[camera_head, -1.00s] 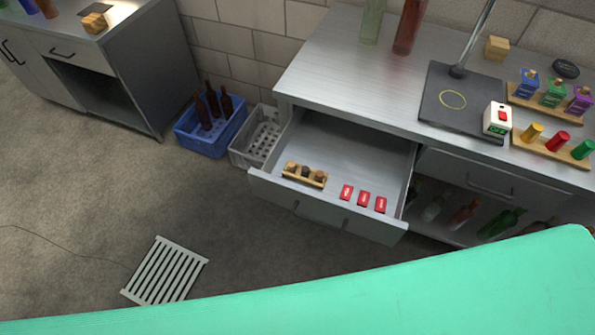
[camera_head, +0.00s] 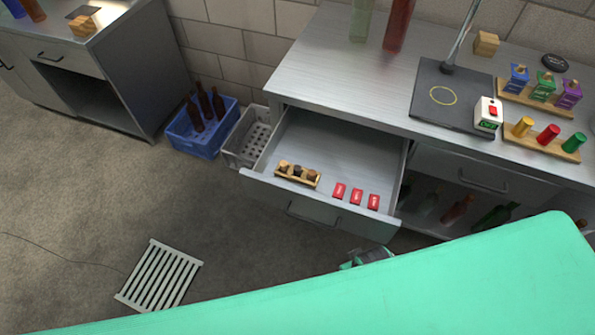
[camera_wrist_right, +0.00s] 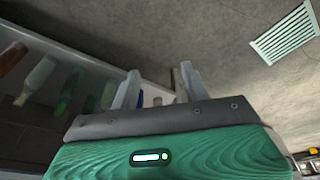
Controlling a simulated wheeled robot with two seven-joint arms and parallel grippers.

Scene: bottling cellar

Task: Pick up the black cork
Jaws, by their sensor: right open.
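The black cork (camera_head: 297,171) stands in the middle of a small wooden rack (camera_head: 293,180), between a tan cork (camera_head: 283,166) and a brown cork (camera_head: 312,174). The rack sits inside the open drawer (camera_head: 345,155), near its front left. My right gripper (camera_head: 368,257) partly shows below the drawer front, mostly hidden by my green body. In the right wrist view its two fingers (camera_wrist_right: 158,80) are apart with nothing between them. The corks do not show in that view. My left gripper is not in view.
Three red blocks (camera_head: 356,196) lie in the drawer to the right of the rack. A blue crate (camera_head: 205,143) with brown bottles and a grey crate (camera_head: 247,137) stand left of the drawer. Bottles (camera_head: 457,210) fill the shelf at right. The floor before the drawer is open.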

